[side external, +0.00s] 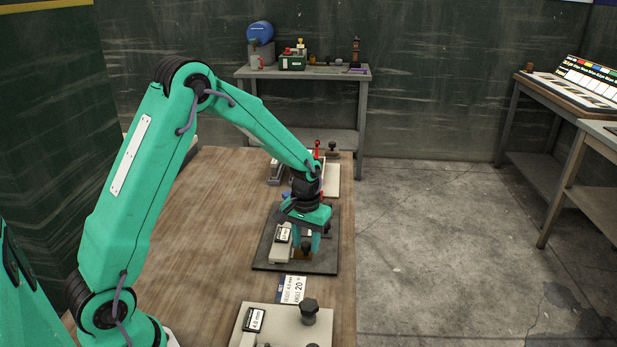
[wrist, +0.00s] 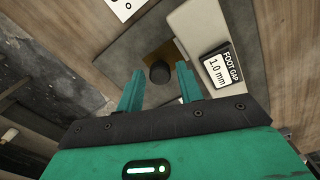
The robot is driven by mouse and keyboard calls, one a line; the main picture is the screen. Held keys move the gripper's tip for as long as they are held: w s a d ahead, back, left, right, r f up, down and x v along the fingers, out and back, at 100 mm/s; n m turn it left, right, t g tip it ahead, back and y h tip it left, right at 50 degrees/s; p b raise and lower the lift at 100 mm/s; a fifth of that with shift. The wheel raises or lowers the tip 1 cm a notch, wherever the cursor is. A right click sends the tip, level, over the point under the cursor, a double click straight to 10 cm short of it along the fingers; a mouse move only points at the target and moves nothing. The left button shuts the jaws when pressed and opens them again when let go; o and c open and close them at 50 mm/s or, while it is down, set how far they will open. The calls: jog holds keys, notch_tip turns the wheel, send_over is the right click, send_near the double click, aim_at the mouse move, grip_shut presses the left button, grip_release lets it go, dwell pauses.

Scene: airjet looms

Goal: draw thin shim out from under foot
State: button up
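A thin brass-brown plate (wrist: 152,52), apparently the shim, lies on a dark base plate (side external: 268,264) with one side against or under a pale foot block (wrist: 207,27). The foot carries a display (wrist: 219,68) reading "FOOT GAP 1.0 mm". A black knob (wrist: 160,72) stands on the brass plate; the brass also shows in the side view (side external: 302,255). My gripper (wrist: 160,73) is open, its two teal fingers either side of the knob in the wrist view, with gaps on both sides. I cannot tell whether the fingertips reach down to the knob's height. The shim's covered edge is hidden.
A white card (side external: 292,290) reading a height of 4.0 mm and an angle of 20° lies in front of the base plate. Nearer stands another pale block with a 4.0 mm display (side external: 254,320) and a black knob (side external: 309,311). More fixtures stand behind. The wooden bench (side external: 200,240) is clear at left.

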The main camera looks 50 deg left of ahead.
grip_shut()
jog(key=shift+w+d, duration=1.8)
jog(key=shift+w, duration=0.05)
jog(key=shift+o, duration=1.3)
grip_release()
notch_tip(320, 180, up, 8)
